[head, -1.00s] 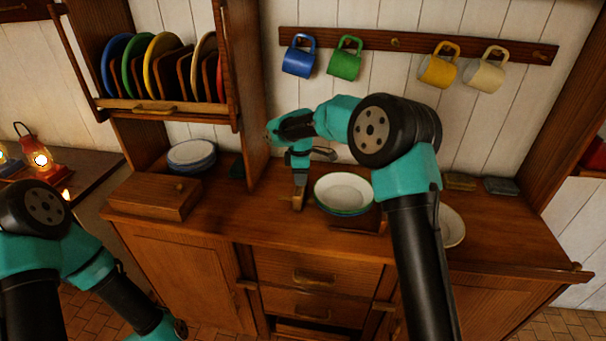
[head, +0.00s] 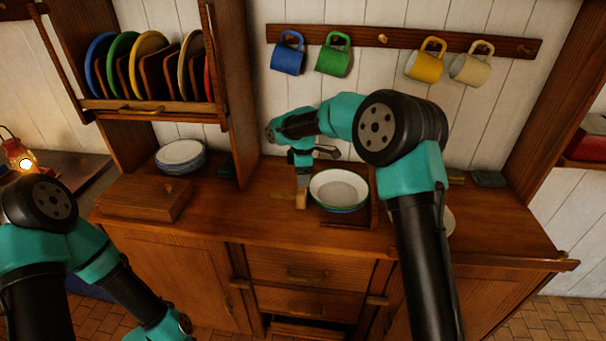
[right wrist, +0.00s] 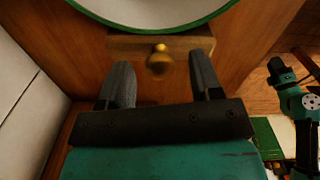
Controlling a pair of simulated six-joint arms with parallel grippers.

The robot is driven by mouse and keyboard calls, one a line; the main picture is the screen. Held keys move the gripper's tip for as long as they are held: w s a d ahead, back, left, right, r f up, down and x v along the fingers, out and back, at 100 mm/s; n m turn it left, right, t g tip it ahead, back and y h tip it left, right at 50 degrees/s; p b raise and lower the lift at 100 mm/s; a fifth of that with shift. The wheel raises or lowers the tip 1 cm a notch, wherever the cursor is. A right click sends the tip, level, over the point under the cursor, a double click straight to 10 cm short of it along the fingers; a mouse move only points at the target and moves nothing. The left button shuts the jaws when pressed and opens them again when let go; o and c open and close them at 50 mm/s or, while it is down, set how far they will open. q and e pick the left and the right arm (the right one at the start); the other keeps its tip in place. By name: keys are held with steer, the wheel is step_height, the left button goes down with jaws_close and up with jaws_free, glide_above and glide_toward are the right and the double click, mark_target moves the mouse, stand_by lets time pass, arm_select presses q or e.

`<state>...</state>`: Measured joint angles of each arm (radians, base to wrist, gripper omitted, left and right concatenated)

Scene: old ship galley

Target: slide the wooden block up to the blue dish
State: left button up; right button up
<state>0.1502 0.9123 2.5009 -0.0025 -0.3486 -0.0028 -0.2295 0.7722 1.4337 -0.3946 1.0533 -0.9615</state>
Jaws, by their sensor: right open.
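The wooden block (right wrist: 128,46), with a brass knob on its near face, lies just beyond my right fingertips in the right wrist view. In the head view the block (head: 301,201) is small, below the right gripper (head: 303,181). The right gripper (right wrist: 160,68) is open, with the knob between its fingers. Right beside the block is a round white dish (head: 338,187) with a green rim and a bluish edge beneath; its rim (right wrist: 165,27) also shows in the wrist view. Whether block and dish touch, I cannot tell.
A wooden box (head: 146,197) and a stack of plates (head: 181,154) stand to the left on the counter (head: 245,215). Another pale dish is partly hidden behind my right arm. Mugs hang on a rail (head: 470,43) above. Counter space between box and block is clear.

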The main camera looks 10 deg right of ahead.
step_height(320, 180, up, 17)
steer(key=shift+r, duration=0.2)
stand_by(0.6)
